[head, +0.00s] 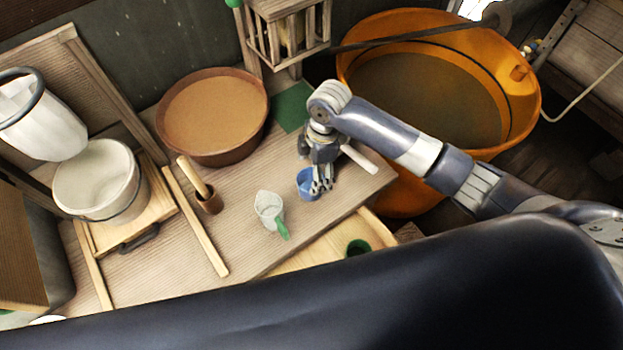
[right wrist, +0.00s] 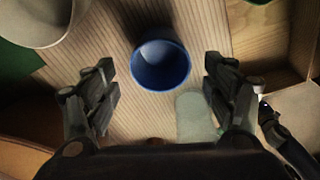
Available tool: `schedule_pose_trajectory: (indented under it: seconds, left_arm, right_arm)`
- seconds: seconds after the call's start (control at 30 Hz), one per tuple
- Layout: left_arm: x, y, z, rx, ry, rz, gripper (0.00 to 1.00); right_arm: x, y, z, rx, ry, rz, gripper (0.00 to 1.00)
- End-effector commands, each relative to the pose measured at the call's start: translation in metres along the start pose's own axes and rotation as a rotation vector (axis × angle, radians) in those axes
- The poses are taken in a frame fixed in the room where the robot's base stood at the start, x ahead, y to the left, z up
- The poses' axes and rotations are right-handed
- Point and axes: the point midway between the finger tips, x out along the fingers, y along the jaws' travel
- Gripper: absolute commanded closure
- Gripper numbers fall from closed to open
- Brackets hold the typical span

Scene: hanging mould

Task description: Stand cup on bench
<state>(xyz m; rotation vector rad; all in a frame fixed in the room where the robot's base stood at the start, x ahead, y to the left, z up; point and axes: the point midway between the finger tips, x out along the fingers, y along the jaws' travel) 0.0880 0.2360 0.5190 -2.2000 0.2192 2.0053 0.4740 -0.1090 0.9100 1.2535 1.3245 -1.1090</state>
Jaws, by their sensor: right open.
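The blue cup (head: 307,184) is on the wooden bench (head: 240,232), near its front right part. In the right wrist view the cup (right wrist: 161,66) shows its round blue rim and inside; it appears upright. My right gripper (head: 322,184) comes down over the cup's right side in the head view. In the right wrist view my right gripper (right wrist: 163,88) is open, with one finger on each side of the cup and a visible gap to both. The cup is not gripped. My left gripper is not in view.
A brown bowl (head: 212,149) is behind. A white rod (head: 359,159) lies right of my gripper. An open drawer (head: 318,249) is in front; an orange tub (head: 524,102) stands right.

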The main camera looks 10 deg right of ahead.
Motion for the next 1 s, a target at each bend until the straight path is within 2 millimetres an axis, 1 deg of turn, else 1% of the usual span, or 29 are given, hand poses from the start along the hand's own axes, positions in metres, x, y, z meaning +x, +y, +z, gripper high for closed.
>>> schedule_pose_trajectory:
  seconds: [0.03,0.13,0.2,0.33,0.5,1.0]
  left_arm:
    - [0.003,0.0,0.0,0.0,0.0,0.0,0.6]
    - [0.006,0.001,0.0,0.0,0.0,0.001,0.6]
    - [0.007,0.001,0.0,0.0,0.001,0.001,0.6]
    - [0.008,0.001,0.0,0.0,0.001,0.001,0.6]
    - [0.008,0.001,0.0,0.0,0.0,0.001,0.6]
    - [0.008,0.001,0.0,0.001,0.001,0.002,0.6]
  right_arm:
    - [-0.011,0.002,0.0,-0.002,0.001,0.006,0.23]
    - [-0.028,0.001,0.001,-0.001,-0.001,0.004,0.23]
    - [-0.038,0.001,0.0,-0.001,0.001,0.002,0.23]
    - [-0.049,0.001,0.0,0.0,0.0,0.001,0.23]
    - [-0.052,0.0,0.0,0.0,0.0,-0.001,0.23]
    - [-0.052,0.0,0.0,0.0,0.0,-0.001,0.23]
